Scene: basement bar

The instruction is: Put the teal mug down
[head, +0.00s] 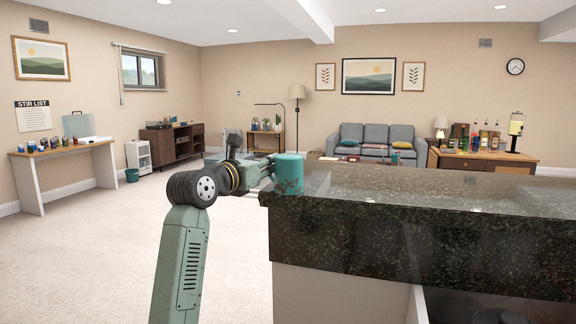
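A teal mug (289,175) is upright at the left end of the dark speckled stone counter (420,200), by its near left corner. Its base looks level with the counter top, but I cannot tell whether it rests on it. My gripper (266,168) is at the left side of the mug, reaching in from the left. Its fingertips are small and partly hidden by the mug, so I cannot tell whether they grip it or stand apart from it.
The counter top is bare to the right of the mug. Open carpet (110,255) lies to the left. Farther back are a side table with cans (63,148), a grey sofa (372,141) and a wooden cabinet with bottles (485,160).

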